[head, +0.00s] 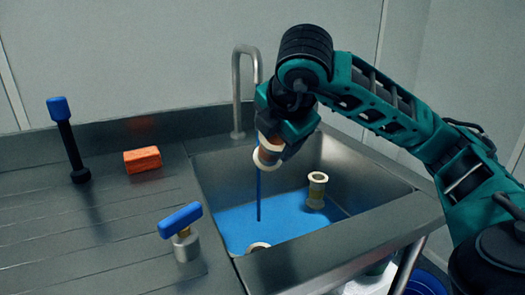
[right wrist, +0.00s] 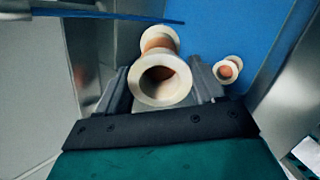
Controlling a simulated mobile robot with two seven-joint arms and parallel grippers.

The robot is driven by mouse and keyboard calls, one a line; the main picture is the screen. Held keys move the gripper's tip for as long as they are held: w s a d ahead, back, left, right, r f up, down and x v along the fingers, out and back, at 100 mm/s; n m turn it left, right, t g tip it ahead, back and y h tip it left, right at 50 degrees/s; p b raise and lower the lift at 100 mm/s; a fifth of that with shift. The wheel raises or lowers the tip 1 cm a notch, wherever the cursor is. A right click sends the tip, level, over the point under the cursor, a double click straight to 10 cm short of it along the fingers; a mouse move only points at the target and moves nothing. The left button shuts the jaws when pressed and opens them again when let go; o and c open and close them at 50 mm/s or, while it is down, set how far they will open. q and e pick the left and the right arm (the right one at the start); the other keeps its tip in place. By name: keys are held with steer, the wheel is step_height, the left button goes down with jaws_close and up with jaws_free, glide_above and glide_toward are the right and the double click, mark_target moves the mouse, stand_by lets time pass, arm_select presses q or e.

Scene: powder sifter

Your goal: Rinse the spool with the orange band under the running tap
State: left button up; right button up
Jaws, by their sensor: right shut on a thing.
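My right gripper (head: 272,142) is shut on a pale-flanged spool (head: 267,155) with an orange-brown band, held above the sink (head: 345,158). In the right wrist view the spool (right wrist: 160,78) sits between both fingers, one flange facing the camera. A thin blue water stream (head: 258,195) runs down from under the curved tap (head: 237,90). In the right wrist view the stream (right wrist: 120,14) passes close to the spool's far end; I cannot tell whether they touch. My left gripper is out of view.
A second spool (head: 317,190) stands in the blue-bottomed sink; another (head: 258,247) is partly hidden by the front rim. A blue-handled valve (head: 182,222), an orange block (head: 142,160) and a blue-topped black brush-like tool (head: 68,140) stand on the left counter.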

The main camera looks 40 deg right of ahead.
steer(key=shift+w+d, duration=0.2)
steer(key=shift+w, duration=0.1)
steer(key=w, duration=0.1)
steer(key=w+d, duration=0.1)
steer(key=w+d+p, duration=0.1)
steer(key=shift+w+d+f, duration=0.1)
steer(key=shift+w+f, duration=0.1)
steer(key=shift+f, duration=0.05)
steer(key=w, duration=0.1)
steer(key=w+d, duration=0.1)
steer(key=w+p, duration=0.1)
steer(key=shift+d+f, duration=0.25)
steer(key=shift+d, duration=0.05)
steer(key=shift+w+d+f, duration=0.15)
steer(key=shift+w+d, duration=0.35)
steer(key=shift+w, duration=0.35)
steer(key=shift+w+d+f, duration=0.2)
steer(key=shift+w+d, duration=0.3)
steer(key=shift+w, duration=0.3)
steer(key=shift+w+d+f, duration=0.15)
steer(key=shift+w+d, duration=0.35)
steer(key=shift+w, duration=0.35)
steer(key=shift+s+d, duration=0.1)
steer(key=shift+d, duration=0.05)
steer(key=shift+s+d, duration=0.1)
steer(key=shift+d, duration=0.15)
steer(key=shift+s, duration=0.1)
